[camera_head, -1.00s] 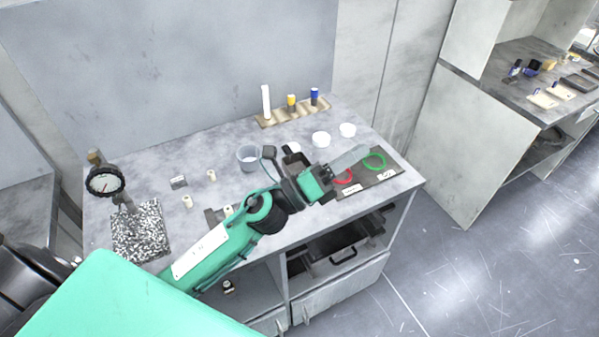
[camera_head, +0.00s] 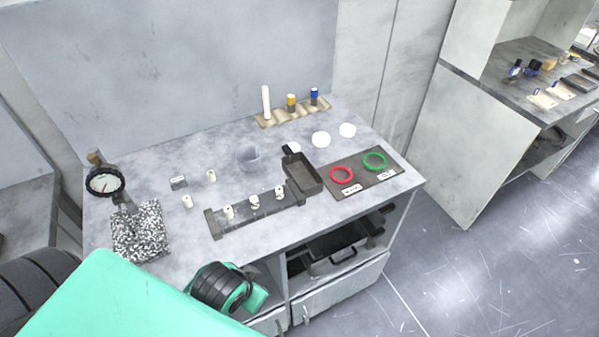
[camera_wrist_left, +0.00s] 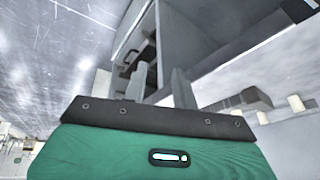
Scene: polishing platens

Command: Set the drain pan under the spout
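A dark pan with a bar handle (camera_head: 340,242) sits in the open compartment under the bench top. A smaller dark rectangular tray (camera_head: 303,174) lies on the bench. I cannot tell for sure which is the drain pan, and I cannot make out a spout. In the left wrist view, my left gripper (camera_wrist_left: 159,72) has its two fingers apart with nothing between them, facing the cabinet front. A dark handle (camera_wrist_left: 136,57) shows beyond the fingers. In the head view, my left arm is low before the bench, its fingers hidden. My right gripper is not in view.
Open floor (camera_head: 480,270) lies to the right.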

